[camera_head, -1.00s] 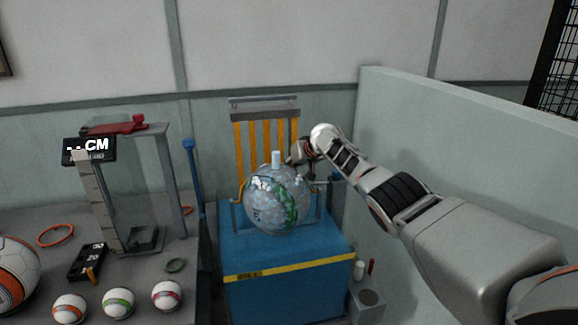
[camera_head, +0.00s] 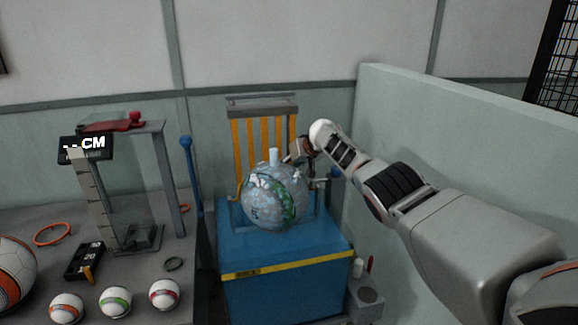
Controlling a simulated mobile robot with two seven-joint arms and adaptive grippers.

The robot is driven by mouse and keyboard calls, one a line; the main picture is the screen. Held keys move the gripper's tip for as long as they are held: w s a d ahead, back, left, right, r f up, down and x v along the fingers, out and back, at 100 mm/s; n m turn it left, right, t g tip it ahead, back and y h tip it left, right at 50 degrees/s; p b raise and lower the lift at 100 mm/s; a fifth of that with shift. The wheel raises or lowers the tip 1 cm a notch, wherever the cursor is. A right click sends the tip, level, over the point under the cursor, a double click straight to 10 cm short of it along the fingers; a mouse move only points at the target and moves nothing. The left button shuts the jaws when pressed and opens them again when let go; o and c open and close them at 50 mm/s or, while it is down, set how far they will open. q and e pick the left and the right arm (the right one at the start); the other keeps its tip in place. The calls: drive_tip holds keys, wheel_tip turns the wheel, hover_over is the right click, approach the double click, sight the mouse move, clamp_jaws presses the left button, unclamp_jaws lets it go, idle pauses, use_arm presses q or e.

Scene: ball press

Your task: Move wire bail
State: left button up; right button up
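A ball with a blue-grey and green map-like pattern (camera_head: 272,205) sits on the blue box with a yellow stripe (camera_head: 285,268). A pale cylindrical stem stands at its top. I cannot make out the wire bail clearly; thin grey metal parts (camera_head: 321,183) show at the ball's right side. My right gripper (camera_head: 299,150) is at the ball's upper right, close to it. Its fingertips are small, dark and partly hidden, so its opening and any contact cannot be told. My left gripper is out of view.
An orange-slatted frame with a grey top bar (camera_head: 262,107) stands behind the ball. A pale green partition (camera_head: 460,150) is close on the right. The grey table (camera_head: 205,285) at left holds a measuring stand (camera_head: 165,180) and several balls.

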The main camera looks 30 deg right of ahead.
drive_tip(key=shift+a+r, duration=0.1)
drive_tip(key=shift+a, duration=0.15)
drive_tip(key=shift+r, duration=0.1)
drive_tip(key=shift+r, duration=0.15)
drive_tip(key=v, duration=1.1)
drive_tip(key=shift+s, duration=0.3)
drive_tip(key=shift+d, duration=0.1)
idle(0.3)
